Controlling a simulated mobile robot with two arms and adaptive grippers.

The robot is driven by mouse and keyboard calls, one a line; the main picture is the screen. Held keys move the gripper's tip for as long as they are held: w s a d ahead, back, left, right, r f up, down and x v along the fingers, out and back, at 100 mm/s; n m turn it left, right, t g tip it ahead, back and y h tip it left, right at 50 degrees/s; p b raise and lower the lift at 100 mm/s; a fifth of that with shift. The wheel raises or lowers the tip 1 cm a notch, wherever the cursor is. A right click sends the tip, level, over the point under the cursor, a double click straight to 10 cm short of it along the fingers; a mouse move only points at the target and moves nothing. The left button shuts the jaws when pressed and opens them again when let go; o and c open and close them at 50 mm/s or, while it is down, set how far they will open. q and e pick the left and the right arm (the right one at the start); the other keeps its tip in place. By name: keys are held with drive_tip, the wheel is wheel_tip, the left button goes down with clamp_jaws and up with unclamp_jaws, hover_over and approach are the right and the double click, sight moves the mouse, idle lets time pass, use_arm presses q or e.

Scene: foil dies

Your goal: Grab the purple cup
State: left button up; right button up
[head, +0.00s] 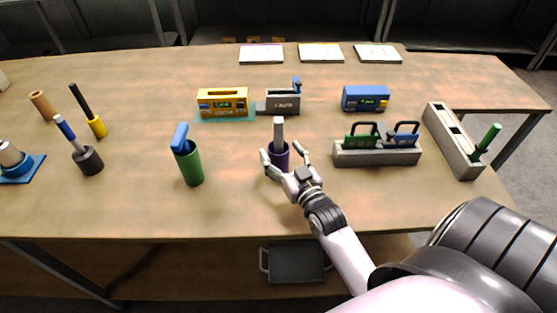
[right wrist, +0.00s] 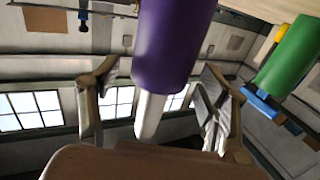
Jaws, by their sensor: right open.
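The purple cup (head: 279,158) stands upright near the middle of the table, with a grey-handled tool (head: 278,130) in it. My right gripper (head: 284,161) is open at the cup, with one finger to its left and one to its right in the head view. In the right wrist view, which is turned upside down, the purple cup (right wrist: 174,45) shows between the spread fingers and the tool's pale handle (right wrist: 150,115) hangs below it. I cannot tell whether the fingers touch the cup. My left gripper is not in view.
A green cup (head: 189,167) with a blue-handled tool stands to the left. A grey rack (head: 378,157) with green and blue handled pieces stands to the right. Yellow (head: 223,101), grey (head: 283,102) and blue (head: 365,98) blocks stand behind. The table front between the green and purple cups is clear.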

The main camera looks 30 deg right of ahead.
drive_tip(key=shift+w+d, duration=0.15)
drive_tip(key=shift+w, duration=1)
drive_tip(key=c, duration=1.6)
drive_tip(key=shift+r, duration=0.1)
clamp_jaws()
drive_tip(key=shift+r, duration=0.1)
